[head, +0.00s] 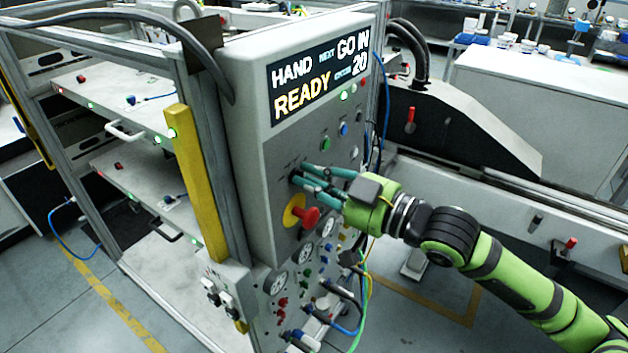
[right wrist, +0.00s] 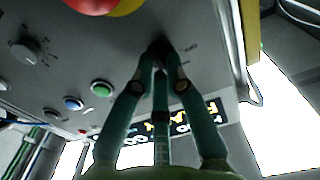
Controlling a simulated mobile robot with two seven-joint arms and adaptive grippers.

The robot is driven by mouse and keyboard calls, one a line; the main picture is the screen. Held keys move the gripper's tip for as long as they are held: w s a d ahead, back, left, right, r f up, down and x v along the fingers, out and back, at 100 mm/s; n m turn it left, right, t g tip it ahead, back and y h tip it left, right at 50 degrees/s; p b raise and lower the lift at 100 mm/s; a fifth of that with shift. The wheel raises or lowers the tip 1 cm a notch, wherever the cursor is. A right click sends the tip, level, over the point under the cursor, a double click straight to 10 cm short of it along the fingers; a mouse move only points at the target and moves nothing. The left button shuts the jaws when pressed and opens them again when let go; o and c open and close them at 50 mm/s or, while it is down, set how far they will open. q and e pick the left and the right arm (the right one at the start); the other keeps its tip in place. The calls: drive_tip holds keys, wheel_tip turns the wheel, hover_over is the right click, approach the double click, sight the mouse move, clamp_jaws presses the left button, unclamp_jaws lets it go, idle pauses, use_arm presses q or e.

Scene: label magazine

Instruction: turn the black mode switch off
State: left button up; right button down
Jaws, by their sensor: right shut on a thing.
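The black mode switch (right wrist: 158,47) is on the grey control panel, mostly hidden between the fingertips of my right gripper (right wrist: 161,58). In the head view its dark edge (head: 295,178) shows at the tips of the teal fingers. My right gripper (head: 300,174) reaches the panel from the right and is shut on the switch. The switch's exact angle is hidden by the fingers. The display (head: 318,78) above reads HAND, READY, GO IN and 20. My left gripper is not in view.
A red emergency-stop button (head: 309,217) on a yellow base sits just below my right gripper. Green (head: 325,143) and blue (head: 344,129) buttons are above it. Gauges (head: 277,283), hoses and cables are lower down. A yellow post (head: 197,180) stands left of the panel.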

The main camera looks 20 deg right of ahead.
drive_tip(key=n, duration=0.6)
drive_tip(key=shift+s+a+n, duration=0.1)
drive_tip(key=shift+n, duration=0.2)
drive_tip(key=n, duration=0.6)
drive_tip(key=shift+s+a, duration=0.1)
drive_tip(key=shift+a, duration=0.05)
drive_tip(key=c, duration=1.2)
unclamp_jaws()
drive_tip(key=shift+c, duration=0.2)
drive_tip(key=v, duration=0.7)
drive_tip(key=shift+n, duration=0.3)
